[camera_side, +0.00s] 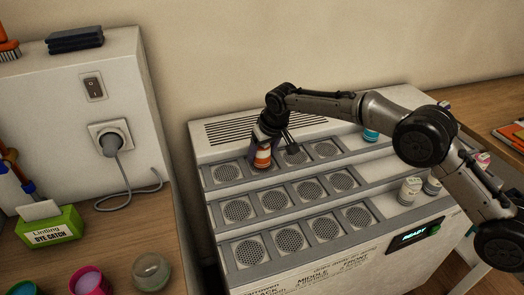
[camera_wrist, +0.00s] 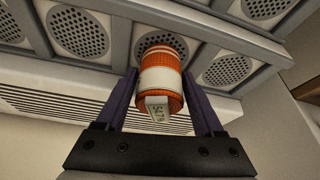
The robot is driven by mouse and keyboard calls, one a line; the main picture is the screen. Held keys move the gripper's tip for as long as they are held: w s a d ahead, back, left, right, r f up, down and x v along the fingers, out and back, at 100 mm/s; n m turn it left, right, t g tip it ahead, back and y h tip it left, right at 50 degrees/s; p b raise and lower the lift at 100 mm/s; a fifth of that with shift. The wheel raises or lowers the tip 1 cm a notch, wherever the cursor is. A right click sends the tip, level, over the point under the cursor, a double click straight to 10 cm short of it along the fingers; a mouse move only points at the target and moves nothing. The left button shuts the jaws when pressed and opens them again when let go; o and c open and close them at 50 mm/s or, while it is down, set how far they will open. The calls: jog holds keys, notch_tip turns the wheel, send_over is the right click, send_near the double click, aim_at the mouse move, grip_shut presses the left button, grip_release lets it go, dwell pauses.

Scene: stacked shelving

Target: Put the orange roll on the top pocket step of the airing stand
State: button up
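The orange roll (camera_side: 263,158), with a white band, stands on the top step of the airing stand (camera_side: 206,219), over its second pocket from the left. It also shows in the wrist view (camera_wrist: 160,75), with its label tag towards the camera and its far end at the round grille. My gripper (camera_side: 272,146) is at the roll, with one finger on each side. In the wrist view, my gripper (camera_wrist: 161,72) has its purple fingers beside the roll, with narrow gaps along it. The fingers look open; contact near the tips is hard to judge.
Pale rolls (camera_side: 410,190) stand at the right of the middle step, and a teal roll (camera_side: 371,134) at the right of the top step. A white cabinet with a plug (camera_side: 110,137) is at left. The other top-step pockets near the roll look empty.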

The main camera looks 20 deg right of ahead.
jog(key=shift+o, duration=1.3)
jog(key=v, duration=1.2)
jog(key=shift+r, duration=0.2)
jog(key=shift+w, duration=0.1)
